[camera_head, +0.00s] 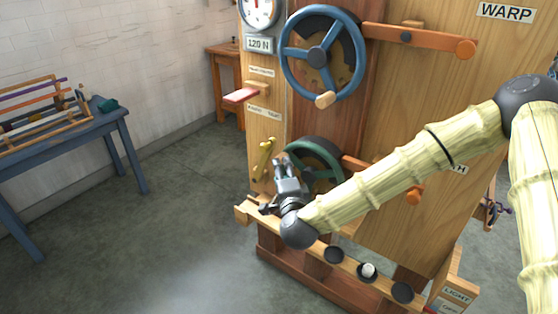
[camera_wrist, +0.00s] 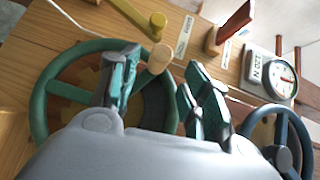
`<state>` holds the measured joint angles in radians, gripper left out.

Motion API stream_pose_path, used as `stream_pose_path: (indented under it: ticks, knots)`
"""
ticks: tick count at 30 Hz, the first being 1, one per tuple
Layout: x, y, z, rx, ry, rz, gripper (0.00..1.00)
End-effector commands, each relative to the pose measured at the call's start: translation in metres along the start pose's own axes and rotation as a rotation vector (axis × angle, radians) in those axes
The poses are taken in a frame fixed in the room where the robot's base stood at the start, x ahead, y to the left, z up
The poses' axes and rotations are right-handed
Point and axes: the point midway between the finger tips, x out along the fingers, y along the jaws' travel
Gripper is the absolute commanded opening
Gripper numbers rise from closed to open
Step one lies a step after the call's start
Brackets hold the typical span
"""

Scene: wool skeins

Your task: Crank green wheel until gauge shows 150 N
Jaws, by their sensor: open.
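The green wheel (camera_head: 318,150) is low on the wooden machine, partly behind my gripper (camera_head: 281,162). In the wrist view the green wheel (camera_wrist: 42,105) fills the left half, and its wooden crank knob (camera_wrist: 160,58) shows between the tips of my open gripper (camera_wrist: 158,78). I cannot tell whether the fingers touch the knob; the head view hides it. The gauge (camera_head: 259,12) is at the top left of the machine, with a plate (camera_head: 259,44) that appears to read 120 N. The gauge also shows in the wrist view (camera_wrist: 282,76), with a red needle.
A blue wheel (camera_head: 289,62) with a wooden knob (camera_head: 325,99) is above the green one. A red lever (camera_head: 242,95) and a yellow lever (camera_head: 262,160) are to the left. Orange-brown arms jut out right. A blue table (camera_head: 125,122) with a rack stands left; the floor between is clear.

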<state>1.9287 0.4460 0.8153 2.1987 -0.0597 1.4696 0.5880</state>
Motion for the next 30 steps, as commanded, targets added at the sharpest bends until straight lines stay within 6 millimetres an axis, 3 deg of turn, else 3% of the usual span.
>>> stream_pose_path:
  ticks: [12, 26, 27, 30]
  knots:
    - [0.060, 0.000, 0.001, -0.002, -0.001, 0.001, 0.47]
    - [0.071, 0.001, 0.000, -0.002, -0.002, 0.002, 0.47]
    - [0.071, 0.001, 0.000, -0.002, -0.002, 0.002, 0.45]
    - [0.071, 0.001, 0.000, -0.002, -0.001, 0.002, 0.27]
